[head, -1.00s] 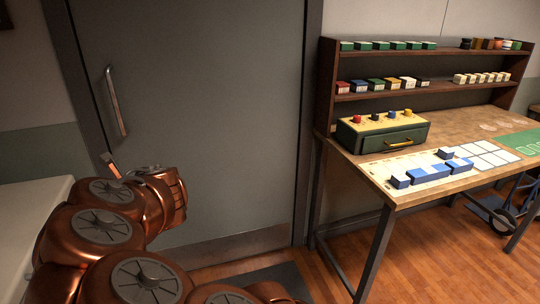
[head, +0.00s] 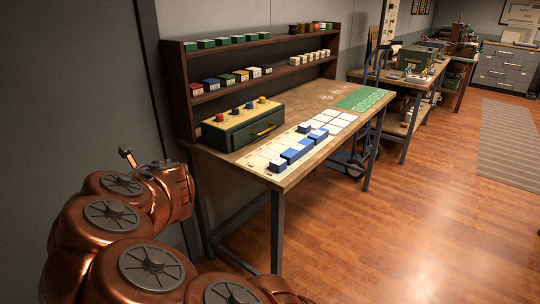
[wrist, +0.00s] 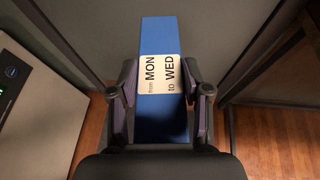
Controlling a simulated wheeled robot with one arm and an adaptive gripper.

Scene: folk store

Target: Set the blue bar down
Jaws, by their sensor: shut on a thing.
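A blue bar (wrist: 163,118) with a white label reading "from MON to WED" fills the middle of the wrist view. My gripper (wrist: 160,88) is shut on it, one finger on each long side. Floor and a grey panel show beyond the bar, with no surface seen touching it. In the head view my arm is at the lower left, and the gripper's fingers and the held bar are hidden or too small to tell. The workbench (head: 288,181) stands to the right of my arm. On its front lies a white gridded board (head: 262,157) with several blue blocks (head: 297,151).
A green drawer box with coloured knobs (head: 243,126) sits at the bench's back left, under a two-tier shelf (head: 180,95) of small boxes. A green mat (head: 362,98) lies at the far end. Open wooden floor (head: 420,200) spreads to the right.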

